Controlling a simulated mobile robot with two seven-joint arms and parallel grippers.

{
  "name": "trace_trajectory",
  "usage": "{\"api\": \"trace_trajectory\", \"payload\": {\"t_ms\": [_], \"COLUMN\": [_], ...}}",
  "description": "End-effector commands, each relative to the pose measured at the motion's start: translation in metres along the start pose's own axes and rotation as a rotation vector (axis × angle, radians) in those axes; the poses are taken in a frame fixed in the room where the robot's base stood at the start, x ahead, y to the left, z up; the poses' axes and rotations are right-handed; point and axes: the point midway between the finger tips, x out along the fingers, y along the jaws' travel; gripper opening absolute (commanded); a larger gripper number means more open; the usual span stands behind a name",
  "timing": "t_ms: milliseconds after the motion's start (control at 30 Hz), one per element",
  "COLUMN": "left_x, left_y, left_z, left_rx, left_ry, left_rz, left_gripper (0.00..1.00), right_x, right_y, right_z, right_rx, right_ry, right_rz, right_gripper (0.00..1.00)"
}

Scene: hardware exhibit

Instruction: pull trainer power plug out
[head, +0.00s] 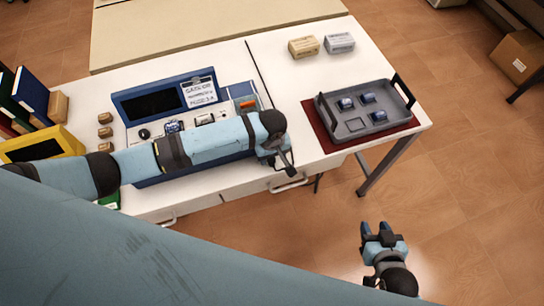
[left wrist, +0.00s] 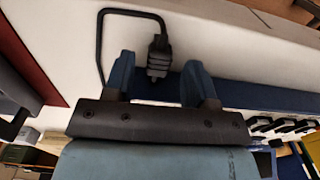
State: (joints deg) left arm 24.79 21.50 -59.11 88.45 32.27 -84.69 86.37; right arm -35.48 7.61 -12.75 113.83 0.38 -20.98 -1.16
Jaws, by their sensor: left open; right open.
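The trainer is a blue-and-white case (head: 155,103) with a dark screen on the white table in the head view. My left arm lies across its front, and my left gripper (head: 277,157) is at its right end, pointing down and partly hidden. In the left wrist view, a black ribbed plug (left wrist: 158,55) with a looped black cable (left wrist: 101,40) stands between and just beyond the open fingers of this gripper. It appears close to the trainer's blue edge (left wrist: 240,92); whether the fingers touch it I cannot tell. My right gripper (head: 378,233) is open and empty over the floor.
A grey tray (head: 350,127) with several small blocks sits on a dark red mat (head: 322,128) at right. Two small boxes (head: 304,46) stand behind it. Binders (head: 30,92) and a yellow device (head: 62,137) are at left. White tabletop between trainer and tray is mostly clear.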

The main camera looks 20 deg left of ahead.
Motion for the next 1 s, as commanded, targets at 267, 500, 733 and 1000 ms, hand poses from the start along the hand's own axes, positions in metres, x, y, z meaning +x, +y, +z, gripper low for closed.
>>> {"api": "trace_trajectory", "payload": {"t_ms": [267,500,733,1000], "left_x": [-0.064,-0.106,-0.119,-0.119], "left_y": [0.001,0.001,0.001,0.001], "left_z": [0.001,0.001,0.002,0.002], "left_rx": [0.002,0.002,0.002,0.002], "left_ry": [0.001,0.0,0.0,-0.001], "left_rz": [0.005,0.003,0.001,0.001], "left_gripper": [0.51,0.51,0.51,0.51], "right_x": [0.001,0.002,0.002,0.002], "right_y": [-0.001,-0.001,-0.001,-0.001], "right_z": [0.002,0.004,0.004,0.004], "right_rx": [0.0,0.001,0.0,0.0], "right_ry": [0.0,-0.001,-0.001,-0.001], "right_rz": [-0.001,-0.002,-0.002,-0.003], "right_gripper": [0.43,0.43,0.43,0.43]}}
